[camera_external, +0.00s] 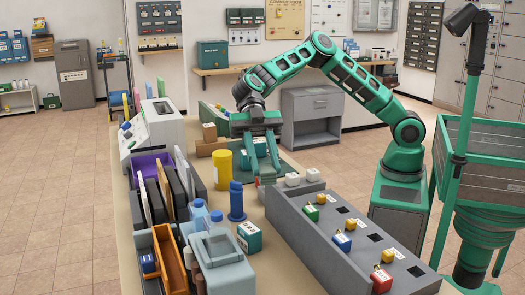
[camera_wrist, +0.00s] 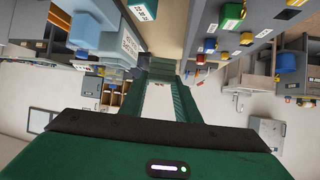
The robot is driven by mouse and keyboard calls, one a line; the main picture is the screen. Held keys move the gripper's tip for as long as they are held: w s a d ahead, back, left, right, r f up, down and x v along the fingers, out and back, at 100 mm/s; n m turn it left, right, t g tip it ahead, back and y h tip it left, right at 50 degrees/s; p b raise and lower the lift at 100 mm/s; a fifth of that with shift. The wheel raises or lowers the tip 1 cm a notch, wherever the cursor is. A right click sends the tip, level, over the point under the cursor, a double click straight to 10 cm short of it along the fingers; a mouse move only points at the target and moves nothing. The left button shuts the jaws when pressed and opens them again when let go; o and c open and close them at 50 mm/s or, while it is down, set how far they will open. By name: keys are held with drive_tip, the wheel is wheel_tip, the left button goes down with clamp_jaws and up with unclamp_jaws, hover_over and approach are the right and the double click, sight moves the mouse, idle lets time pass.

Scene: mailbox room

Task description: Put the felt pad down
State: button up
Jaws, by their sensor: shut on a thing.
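My gripper (camera_external: 266,178) points down over the middle of the bench, beyond the grey slotted console. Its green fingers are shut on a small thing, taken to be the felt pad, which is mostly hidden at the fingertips. In the wrist view my gripper (camera_wrist: 161,76) reaches away from the camera, and the pad cannot be told apart from the green fingertips. I cannot tell whether the pad touches the bench.
The grey console (camera_external: 325,235) holds colored padlock-like blocks. A blue stamp-like post (camera_external: 236,202), yellow cylinder (camera_external: 222,170) and teal box (camera_external: 249,237) stand left of and in front of my gripper. Upright folders (camera_external: 160,190) line the left side. The bench is crowded; small gaps show between things.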

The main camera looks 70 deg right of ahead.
drive_tip(key=d+f+m+t+y, duration=0.1)
drive_tip(key=d+f+m+t, duration=0.2)
drive_tip(key=d, duration=1.2)
drive_tip(key=d+f+m+t+y, duration=0.1)
drive_tip(key=d+m+t, duration=0.3)
drive_tip(key=d, duration=1.2)
hover_over(282, 168)
wheel_tip(282, 168, down, 7)
drive_tip(key=shift+s+d+f, duration=0.1)
drive_tip(key=shift+f, duration=2.05)
drive_tip(key=shift+f, duration=0.1)
drive_tip(key=o, duration=1)
drive_tip(key=v, duration=1.2)
drive_tip(key=shift+d, duration=0.1)
